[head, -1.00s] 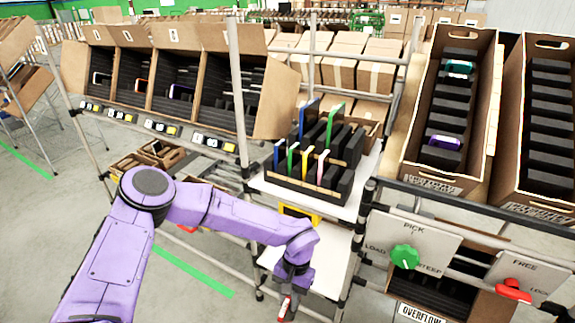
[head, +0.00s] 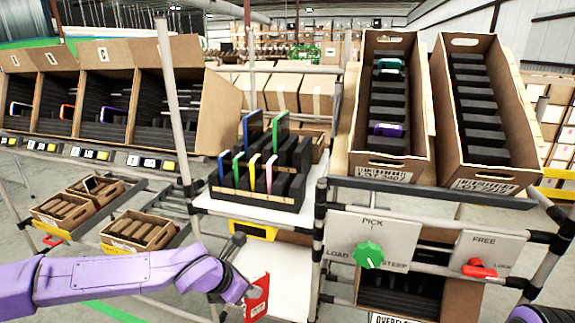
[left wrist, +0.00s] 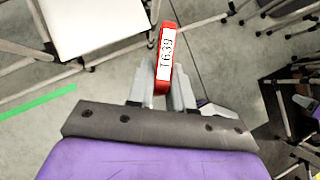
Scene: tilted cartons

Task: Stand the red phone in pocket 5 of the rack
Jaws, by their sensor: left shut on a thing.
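The red phone (head: 259,298) is held upright below and in front of the rack shelf. In the left wrist view the red phone (left wrist: 165,58) stands between the fingertips, with a white label on it. My left gripper (head: 248,291) is shut on its lower end. The black rack (head: 262,199) stands on a white shelf, above and beyond the gripper. Its pockets hold several thin blue, green, yellow and pink phones; some black slots show at its right side. Pocket numbers are too small to read. My right gripper is out of view.
A lower white shelf (head: 287,262) lies just beyond the phone. Small brown boxes (head: 138,232) sit at left.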

